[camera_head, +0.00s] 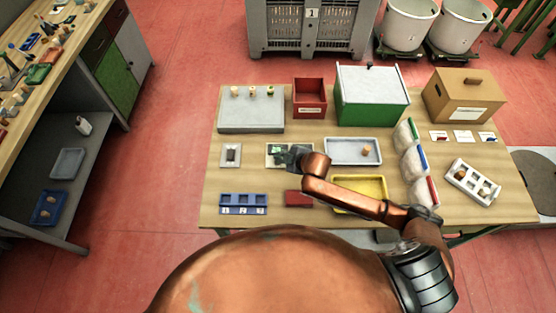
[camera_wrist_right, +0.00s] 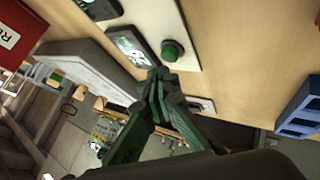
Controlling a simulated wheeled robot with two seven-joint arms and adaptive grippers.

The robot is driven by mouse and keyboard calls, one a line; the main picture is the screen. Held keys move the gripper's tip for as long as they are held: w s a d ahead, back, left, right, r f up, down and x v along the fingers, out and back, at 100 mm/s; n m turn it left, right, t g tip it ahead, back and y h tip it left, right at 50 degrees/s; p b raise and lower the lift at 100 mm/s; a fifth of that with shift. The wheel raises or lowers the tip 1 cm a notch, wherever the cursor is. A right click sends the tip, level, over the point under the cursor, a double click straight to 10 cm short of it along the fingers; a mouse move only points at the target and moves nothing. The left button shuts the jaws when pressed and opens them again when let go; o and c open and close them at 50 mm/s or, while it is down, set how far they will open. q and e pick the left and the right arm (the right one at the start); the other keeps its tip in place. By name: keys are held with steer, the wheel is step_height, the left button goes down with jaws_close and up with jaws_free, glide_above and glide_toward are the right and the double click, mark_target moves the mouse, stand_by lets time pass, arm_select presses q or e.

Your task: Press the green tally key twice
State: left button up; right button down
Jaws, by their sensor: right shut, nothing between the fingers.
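The green tally key (camera_wrist_right: 172,50) is a round green button on a pale plate (camera_wrist_right: 188,22) in the right wrist view. A dark display (camera_wrist_right: 131,47) sits beside it on that plate. In the head view the tally unit (camera_head: 274,149) is partly covered by my right gripper (camera_head: 294,156), and I cannot make out the key there. In the wrist view the right gripper (camera_wrist_right: 158,78) is shut and empty, with its fingertips close beside the key. A small gap shows between tips and key; their height above the plate is unclear. My left gripper is not in view.
A pale grey tray (camera_head: 338,161) with a cork, a yellow tray (camera_head: 345,208), a red block (camera_head: 299,198) and a blue numbered holder (camera_head: 228,200) lie around the unit. A small grey plate with a dark part (camera_head: 231,155) is to its left. Boxes stand at the back.

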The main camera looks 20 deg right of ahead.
steer(key=shift+f, duration=0.3)
steer(key=shift+f, duration=0.5)
stand_by(0.8)
steer(key=shift+r, duration=0.1)
steer(key=shift+r+p, duration=0.8)
steer(key=shift+p, duration=0.35)
step_height(320, 180, up, 5)
steer(key=p, duration=0.5)
stand_by(1.5)
